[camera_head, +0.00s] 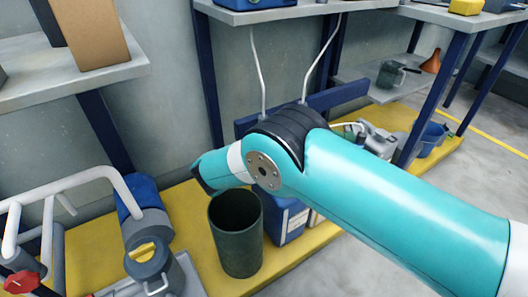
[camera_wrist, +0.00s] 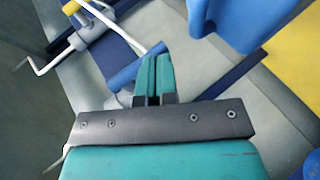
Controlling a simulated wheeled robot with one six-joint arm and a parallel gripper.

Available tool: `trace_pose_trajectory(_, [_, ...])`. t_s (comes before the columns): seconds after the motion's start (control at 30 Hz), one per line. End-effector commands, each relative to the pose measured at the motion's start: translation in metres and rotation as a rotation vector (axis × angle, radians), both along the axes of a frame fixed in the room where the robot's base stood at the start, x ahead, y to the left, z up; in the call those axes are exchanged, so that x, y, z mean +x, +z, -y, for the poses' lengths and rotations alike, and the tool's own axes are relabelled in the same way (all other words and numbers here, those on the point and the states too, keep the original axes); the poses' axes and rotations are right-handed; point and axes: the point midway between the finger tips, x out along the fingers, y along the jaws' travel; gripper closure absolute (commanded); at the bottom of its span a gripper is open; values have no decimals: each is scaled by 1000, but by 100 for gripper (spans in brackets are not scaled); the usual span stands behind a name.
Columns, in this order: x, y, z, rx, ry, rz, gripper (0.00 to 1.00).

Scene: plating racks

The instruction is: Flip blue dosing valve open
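My gripper (camera_wrist: 154,72) shows in the wrist view with its two teal fingers side by side, a thin dark line between them. It looks shut, with nothing visible in it. At the upper left of that view is a grey fitting (camera_wrist: 93,30) with a yellow part and bent white rods. Blue parts (camera_wrist: 122,72) lie close to the fingertips on the left; I cannot tell whether they touch. I cannot make out for certain which blue part is the dosing valve. In the head view my arm hides much of the middle, and my fingertips are not clearly seen.
In the head view, a dark green bin (camera_head: 237,240) stands on the yellow platform (camera_head: 92,255). A blue-and-grey pump (camera_head: 146,225) and white pipe frame (camera_head: 75,185) are left. A blue box (camera_head: 290,222) is behind the bin. Shelves (camera_head: 75,82) overhang.

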Motion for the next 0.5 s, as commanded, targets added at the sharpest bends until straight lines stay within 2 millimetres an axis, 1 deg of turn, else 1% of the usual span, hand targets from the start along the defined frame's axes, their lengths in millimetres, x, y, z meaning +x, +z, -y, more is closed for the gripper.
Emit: trace_pose_trajectory(0.5, [3, -6, 5, 0, -1, -2, 100])
